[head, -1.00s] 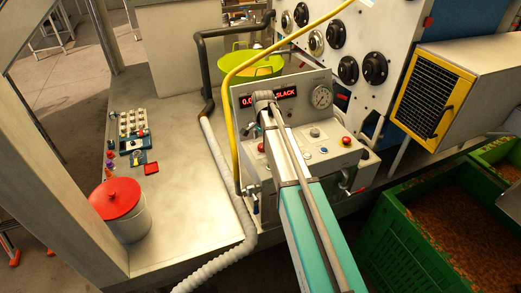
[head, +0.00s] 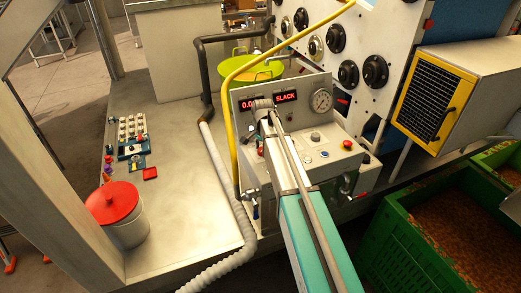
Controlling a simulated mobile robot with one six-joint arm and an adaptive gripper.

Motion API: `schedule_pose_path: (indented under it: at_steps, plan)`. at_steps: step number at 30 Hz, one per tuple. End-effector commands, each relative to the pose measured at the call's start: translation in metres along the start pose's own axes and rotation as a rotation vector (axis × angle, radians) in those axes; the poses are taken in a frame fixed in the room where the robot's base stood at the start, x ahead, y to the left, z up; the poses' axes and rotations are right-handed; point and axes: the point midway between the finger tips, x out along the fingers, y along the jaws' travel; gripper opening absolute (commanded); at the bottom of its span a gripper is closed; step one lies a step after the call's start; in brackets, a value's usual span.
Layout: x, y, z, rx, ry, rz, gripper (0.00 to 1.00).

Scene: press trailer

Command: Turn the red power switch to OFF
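The grey control console (head: 322,170) stands in the middle of the head view, with two red displays, one reading SLACK (head: 286,97), and a round gauge (head: 322,100). A red knob (head: 347,144) sits on its sloped top, right of my arm. I cannot tell whether this is the power switch, and no OFF label is readable. My arm reaches up from the bottom across the console. My gripper (head: 262,104) is at its far end, in front of the displays. Its fingers are too small to tell open from shut. My arm hides part of the console top.
A yellow pipe (head: 233,130) and a pale ribbed hose (head: 230,190) run left of the console. The left bench holds a small control board (head: 132,145), a red square (head: 150,173) and a red-lidded pot (head: 113,202). A green crate (head: 400,225) stands right.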

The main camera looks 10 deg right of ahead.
Motion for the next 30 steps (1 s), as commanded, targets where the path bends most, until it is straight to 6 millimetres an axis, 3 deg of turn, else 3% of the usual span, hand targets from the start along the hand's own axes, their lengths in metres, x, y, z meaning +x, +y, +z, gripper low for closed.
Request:
schedule_pose_path:
  at_steps: [1,8,9,30]
  plan:
    - [0.000,0.000,0.000,0.000,0.000,0.000,0.52]
    - [0.000,0.000,0.000,0.000,0.000,0.001,0.10]
    - [0.000,-0.004,0.008,-0.001,-0.001,0.001,0.10]
    - [0.000,0.001,-0.004,-0.154,0.005,0.001,0.10]
